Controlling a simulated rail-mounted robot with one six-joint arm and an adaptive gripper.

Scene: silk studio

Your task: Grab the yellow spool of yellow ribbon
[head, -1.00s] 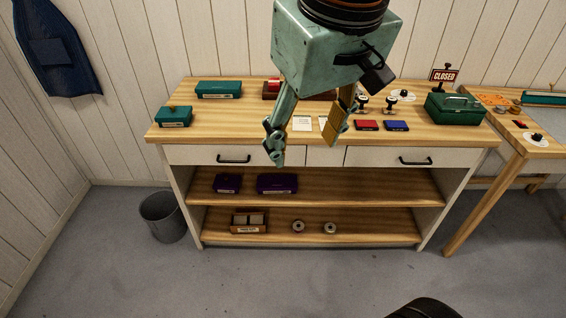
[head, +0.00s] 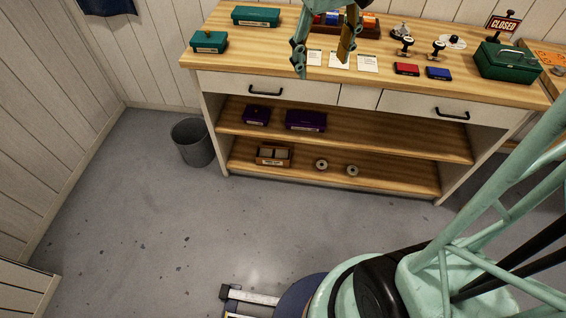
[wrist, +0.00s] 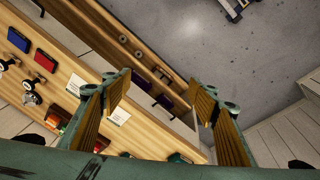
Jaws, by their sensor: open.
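I cannot make out a clearly yellow ribbon spool in either view. A brown tray (head: 347,33) at the back of the workbench holds red, blue and orange pieces, partly hidden behind my gripper. Two small pale round spools, one on the left (head: 321,164) and one on the right (head: 352,170), lie on the bottom shelf; their ribbon colour is too small to tell. My gripper (head: 325,52) is open and empty, in front of the tray and above the bench. In the wrist view its fingers (wrist: 162,88) stand wide apart with nothing between them.
The wooden workbench (head: 270,66) carries teal boxes (head: 256,16), red (head: 406,69) and blue (head: 438,73) pads, stamps, cards and a green case (head: 505,62). Purple boxes (head: 305,120) sit on the middle shelf, a brown box (head: 273,155) below. A bin (head: 192,143) stands left.

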